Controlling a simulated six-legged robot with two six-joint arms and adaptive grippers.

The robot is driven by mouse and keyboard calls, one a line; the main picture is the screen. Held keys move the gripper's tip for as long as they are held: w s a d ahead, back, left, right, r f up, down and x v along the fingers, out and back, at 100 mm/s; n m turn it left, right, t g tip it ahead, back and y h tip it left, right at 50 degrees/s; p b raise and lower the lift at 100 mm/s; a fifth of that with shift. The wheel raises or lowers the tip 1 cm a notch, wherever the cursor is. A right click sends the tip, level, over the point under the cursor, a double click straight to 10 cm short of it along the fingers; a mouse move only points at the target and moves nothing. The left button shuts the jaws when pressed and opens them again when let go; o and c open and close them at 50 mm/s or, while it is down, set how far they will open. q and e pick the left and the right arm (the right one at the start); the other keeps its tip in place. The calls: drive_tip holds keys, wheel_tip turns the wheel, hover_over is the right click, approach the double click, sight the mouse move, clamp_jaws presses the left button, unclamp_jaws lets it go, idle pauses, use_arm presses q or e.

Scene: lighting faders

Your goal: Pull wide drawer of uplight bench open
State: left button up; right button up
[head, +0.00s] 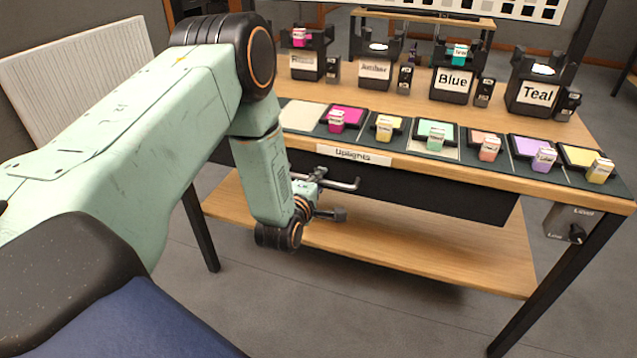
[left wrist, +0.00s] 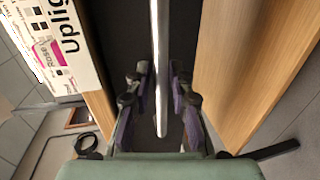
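The wide drawer has a dark front (head: 430,195) under the bench top, below the "Uplights" label (head: 353,155). It looks shut, its front about flush below the top's edge. Its silver bar handle (head: 345,184) is partly hidden by my left gripper (head: 325,200). In the left wrist view the handle (left wrist: 160,50) runs upright in the picture, between the two fingers of my left gripper (left wrist: 160,80). Gaps show on both sides of the bar; the fingers are open and I see no contact. The dark drawer front (left wrist: 113,30) lies behind it. My right gripper is not in view.
The wooden bench top (head: 400,100) carries several coloured gel swatches with small blocks and labelled holders such as Blue (head: 453,80) and Teal (head: 538,92). A lower wooden shelf (head: 420,250) lies under the drawer. A level knob box (head: 572,225) hangs at the right. Floor in front is clear.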

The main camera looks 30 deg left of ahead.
use_arm(q)
drive_tip(key=shift+a, duration=0.1)
drive_tip(key=shift+c, duration=0.5)
clamp_jaws()
